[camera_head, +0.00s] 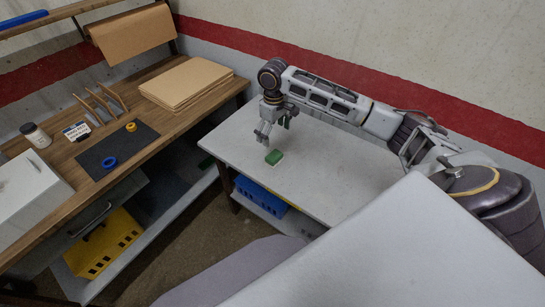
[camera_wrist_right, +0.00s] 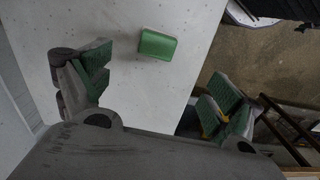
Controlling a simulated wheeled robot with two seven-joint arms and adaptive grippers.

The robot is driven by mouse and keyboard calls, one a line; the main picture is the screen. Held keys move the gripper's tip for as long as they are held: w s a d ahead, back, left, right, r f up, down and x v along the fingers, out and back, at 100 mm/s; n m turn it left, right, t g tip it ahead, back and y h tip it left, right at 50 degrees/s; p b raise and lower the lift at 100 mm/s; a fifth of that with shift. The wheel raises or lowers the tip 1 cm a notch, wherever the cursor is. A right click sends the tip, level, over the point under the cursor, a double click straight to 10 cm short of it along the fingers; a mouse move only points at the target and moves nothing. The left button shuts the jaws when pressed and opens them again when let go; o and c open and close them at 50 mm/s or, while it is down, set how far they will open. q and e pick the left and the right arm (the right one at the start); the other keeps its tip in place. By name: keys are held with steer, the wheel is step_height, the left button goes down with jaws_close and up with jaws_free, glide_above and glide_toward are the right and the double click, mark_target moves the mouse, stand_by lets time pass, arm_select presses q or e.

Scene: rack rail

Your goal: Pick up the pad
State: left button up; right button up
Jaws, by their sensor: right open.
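The pad is a small green block (camera_head: 273,157) lying on the light grey table (camera_head: 330,170) near its left part. It also shows in the right wrist view (camera_wrist_right: 157,45), at the upper middle, beyond and between the two fingers. My right gripper (camera_head: 274,138) is just above and behind the pad in the head view, pointing down. Its fingers, with green inner faces, are spread apart in the right wrist view (camera_wrist_right: 150,95), and nothing is between them. The pad is apart from both fingers. My left gripper is not in view.
A wooden bench (camera_head: 150,150) at the left holds a stack of brown sheets (camera_head: 186,82), a black mat (camera_head: 118,150), rings and a jar (camera_head: 36,135). A blue crate (camera_head: 262,197) sits below the grey table. The tabletop around the pad is clear.

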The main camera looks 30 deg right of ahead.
mark_target(274, 155)
steer(key=shift+f, duration=4.3)
steer(key=shift+f, duration=0.1)
steer(key=shift+w+d+f, duration=0.1)
steer(key=shift+f, duration=1.15)
steer(key=shift+d+f, duration=0.1)
steer(key=shift+f, duration=1.15)
steer(key=c, duration=1.2)
